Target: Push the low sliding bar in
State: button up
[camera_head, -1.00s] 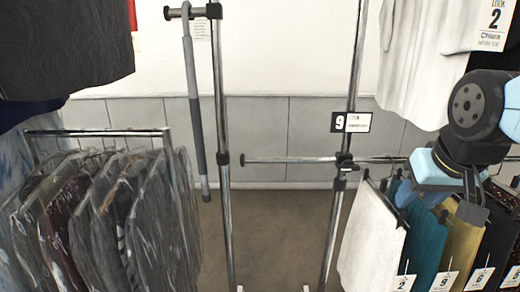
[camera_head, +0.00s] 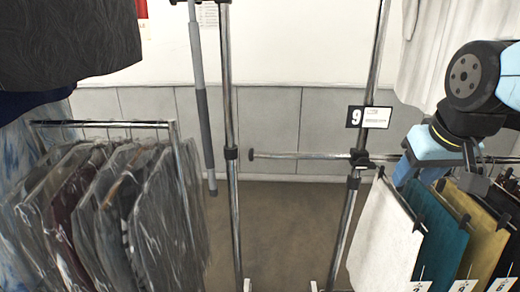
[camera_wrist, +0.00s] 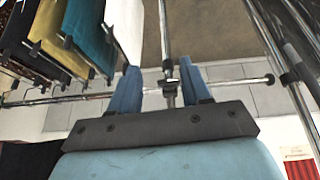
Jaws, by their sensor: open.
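The low sliding bar (camera_head: 300,155) is a thin level chrome tube with a dark end cap. It runs left from a black clamp (camera_head: 358,160) on the right-hand post, across the gap, and its free end stops near the left post (camera_head: 230,153). In the wrist view the bar (camera_wrist: 235,81) crosses beyond my fingers, with its capped end at the right. My gripper (camera_wrist: 160,88) is open and empty, fingers apart, with the post and clamp seen between them. In the head view my gripper is at the right, above the hanging trousers and right of the clamp; its fingertips are unclear there.
Hanging trousers (camera_head: 385,235) with number tags fill the lower right. A rack of bagged garments (camera_head: 120,205) stands at the left. A grey hanging pole (camera_head: 203,100) is beside the left post. A 9 sign (camera_head: 368,117) is on the right post. The floor between the posts is clear.

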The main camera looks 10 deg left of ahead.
jog(key=w+a+r+n, duration=0.4)
jog(key=w, duration=0.3)
jog(key=n+g, duration=0.3)
jog(key=n, duration=1)
send_over(259, 153)
jog(key=s, duration=0.3)
jog(key=x, duration=1.3)
jog(key=shift+w+d, duration=0.1)
jog(key=shift+w, duration=0.1)
grip_shut()
